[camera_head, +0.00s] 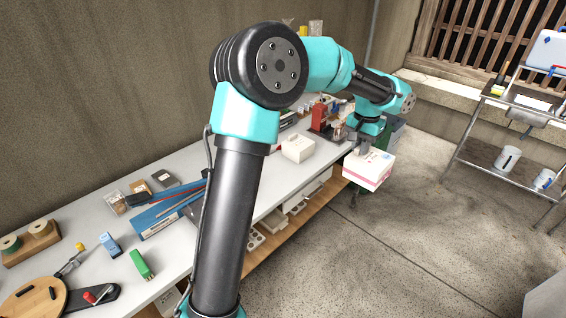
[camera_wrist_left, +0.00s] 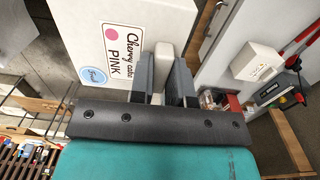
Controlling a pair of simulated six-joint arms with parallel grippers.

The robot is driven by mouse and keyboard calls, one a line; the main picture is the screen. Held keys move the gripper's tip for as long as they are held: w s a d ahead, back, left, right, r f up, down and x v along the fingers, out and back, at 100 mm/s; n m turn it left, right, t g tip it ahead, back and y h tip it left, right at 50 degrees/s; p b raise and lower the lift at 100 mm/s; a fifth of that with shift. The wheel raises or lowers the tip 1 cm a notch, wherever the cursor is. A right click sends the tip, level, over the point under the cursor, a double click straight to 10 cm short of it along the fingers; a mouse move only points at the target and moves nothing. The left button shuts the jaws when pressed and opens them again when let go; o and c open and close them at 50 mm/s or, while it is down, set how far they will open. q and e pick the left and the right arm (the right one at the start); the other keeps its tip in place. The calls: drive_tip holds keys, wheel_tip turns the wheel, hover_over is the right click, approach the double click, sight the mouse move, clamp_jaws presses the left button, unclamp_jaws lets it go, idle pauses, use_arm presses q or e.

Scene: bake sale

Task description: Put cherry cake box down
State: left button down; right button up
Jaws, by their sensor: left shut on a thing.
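The cherry cake box (camera_head: 368,170) is a white box with a pink lower edge. It hangs from my left gripper (camera_head: 362,146), just off the front edge of the white table (camera_head: 170,262), over the floor. In the left wrist view the box (camera_wrist_left: 160,20) shows its label, "Cherry cake PINK" with a pink dot. There my left gripper (camera_wrist_left: 163,85) is shut on a pale raised part of the box, one grey finger on each side. My right gripper is not in view.
Another white box (camera_head: 297,148) stands on the table near the held one, with a red object (camera_head: 319,117) behind it. A blue tray (camera_head: 160,222), a green block (camera_head: 140,263) and a tape holder (camera_head: 32,244) lie at left. A metal rack (camera_head: 490,160) stands at right. The floor between is clear.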

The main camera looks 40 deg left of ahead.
use_arm(q)
drive_tip(key=s+a+f, duration=0.1)
drive_tip(key=a+f, duration=0.2)
drive_tip(key=a, duration=1)
drive_tip(key=s+a+f, duration=0.1)
drive_tip(key=a+f, duration=0.2)
drive_tip(key=a, duration=1.1)
drive_tip(key=s+a+f, duration=0.1)
drive_tip(key=a+f, duration=0.2)
drive_tip(key=a, duration=1)
drive_tip(key=shift+a+f, duration=0.15)
drive_tip(key=shift+f, duration=0.15)
drive_tip(key=shift+f, duration=2.5)
drive_tip(key=shift+f, duration=2.5)
drive_tip(key=shift+f, duration=0.1)
